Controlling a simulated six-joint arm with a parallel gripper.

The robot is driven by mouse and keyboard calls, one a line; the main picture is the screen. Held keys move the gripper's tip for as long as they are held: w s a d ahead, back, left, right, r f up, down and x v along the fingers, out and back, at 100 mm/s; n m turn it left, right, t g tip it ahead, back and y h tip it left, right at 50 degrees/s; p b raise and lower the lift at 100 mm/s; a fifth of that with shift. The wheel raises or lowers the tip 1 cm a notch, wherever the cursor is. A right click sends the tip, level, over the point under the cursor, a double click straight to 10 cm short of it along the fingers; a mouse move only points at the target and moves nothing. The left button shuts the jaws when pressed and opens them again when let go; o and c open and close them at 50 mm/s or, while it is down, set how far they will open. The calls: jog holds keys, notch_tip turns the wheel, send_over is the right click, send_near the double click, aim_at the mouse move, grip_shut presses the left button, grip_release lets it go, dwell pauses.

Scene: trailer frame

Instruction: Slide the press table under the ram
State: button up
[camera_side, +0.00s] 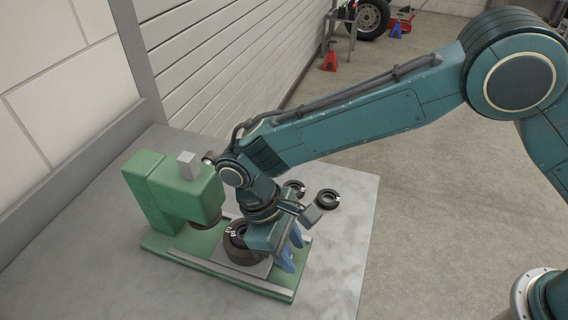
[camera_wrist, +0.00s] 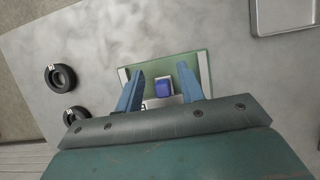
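The green press (camera_side: 165,195) stands on the bench, its ram (camera_side: 205,220) hanging over the rear of its base. The grey press table (camera_side: 232,268) sits on the rails toward the front, out from under the ram, carrying a brown round part with a black ring (camera_side: 236,232). My gripper (camera_side: 291,250) is low at the front end of the base. In the wrist view my gripper (camera_wrist: 160,71) is open, its two blue fingers on either side of a small blue block (camera_wrist: 163,87), with gaps visible. Whether the block is joined to the table is hidden.
Two black rings, one nearer the bench edge (camera_side: 327,199) and one closer to my wrist (camera_side: 294,188), lie on the bench beside the press. A grey tray (camera_wrist: 285,16) is at the wrist view's top right. The bench (camera_side: 345,240) is clear at front right.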

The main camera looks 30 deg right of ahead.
jog(key=shift+s+d, duration=0.9)
jog(key=v, duration=0.7)
jog(key=shift+a+r, duration=0.2)
jog(key=w+a+r+m+t+y, duration=0.2)
jog(key=w+a+r+t+y, duration=0.15)
jog(key=r, duration=0.35)
jog(key=w+a+r+m+t+y, duration=0.2)
jog(key=a+r+t+y, duration=0.25)
jog(key=r, duration=0.25)
jog(key=d+r+m, duration=0.1)
jog(key=d+r, duration=0.2)
jog(key=d, duration=0.6)
jog(key=d+r+t+h, duration=0.1)
jog(key=d+r, duration=0.2)
jog(key=d, duration=0.6)
jog(key=shift+s+d+r+m, duration=0.25)
jog(key=shift+d+r+m, duration=0.15)
